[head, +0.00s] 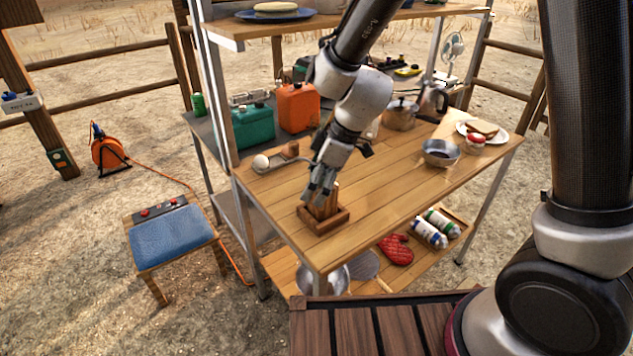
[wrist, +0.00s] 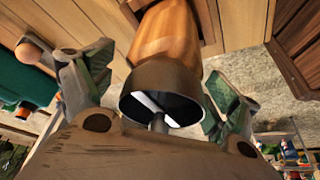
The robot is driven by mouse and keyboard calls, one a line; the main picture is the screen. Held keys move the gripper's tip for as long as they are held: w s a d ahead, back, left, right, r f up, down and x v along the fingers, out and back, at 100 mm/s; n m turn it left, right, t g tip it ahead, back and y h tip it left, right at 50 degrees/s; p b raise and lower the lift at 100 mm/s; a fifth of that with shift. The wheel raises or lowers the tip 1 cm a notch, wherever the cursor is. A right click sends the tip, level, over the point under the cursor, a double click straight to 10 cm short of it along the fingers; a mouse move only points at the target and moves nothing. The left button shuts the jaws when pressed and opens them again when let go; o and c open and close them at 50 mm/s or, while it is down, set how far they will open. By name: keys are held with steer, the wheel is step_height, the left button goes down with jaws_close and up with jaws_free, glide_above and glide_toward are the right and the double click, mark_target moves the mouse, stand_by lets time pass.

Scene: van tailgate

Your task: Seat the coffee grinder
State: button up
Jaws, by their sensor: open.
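The coffee grinder has a wooden body (wrist: 168,35) and a dark metal cup-shaped top, with a metal shaft in its middle. In the head view its wooden body (head: 328,207) stands within a square wooden holder (head: 335,222) on the table; its base looks to be inside the rim, but its depth is hidden. The holder's edge also shows in the wrist view (wrist: 208,25). My gripper (head: 318,192) is over the grinder, pointing down. In the wrist view my gripper (wrist: 150,92) is open, its fingers on either side of the grinder with gaps showing.
A green box (head: 252,127) and an orange canister (head: 297,107) stand behind. A metal bowl (head: 440,152) and a plate (head: 497,134) are to the right. The table between is clear.

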steer(key=shift+r, duration=0.1)
steer(key=v, duration=1.1)
steer(key=shift+d+r, duration=0.15)
steer(key=shift+r, duration=0.25)
steer(key=s+d+r+m+t+h, duration=0.1)
steer(key=s+d+r+m, duration=0.2)
steer(key=d, duration=0.7)
steer(key=s+d+r+m+t+h, duration=0.1)
steer(key=s+d+r+m+h, duration=0.1)
steer(key=s+d+m, duration=0.5)
steer(key=s+d+r+m+t+h, duration=0.1)
steer(key=s+d+r+m, duration=0.3)
steer(key=d, duration=0.8)
steer(key=shift+s+d+r+m+t+h, duration=0.3)
steer(key=shift+s+m, duration=0.7)
steer(key=shift+m, duration=0.1)
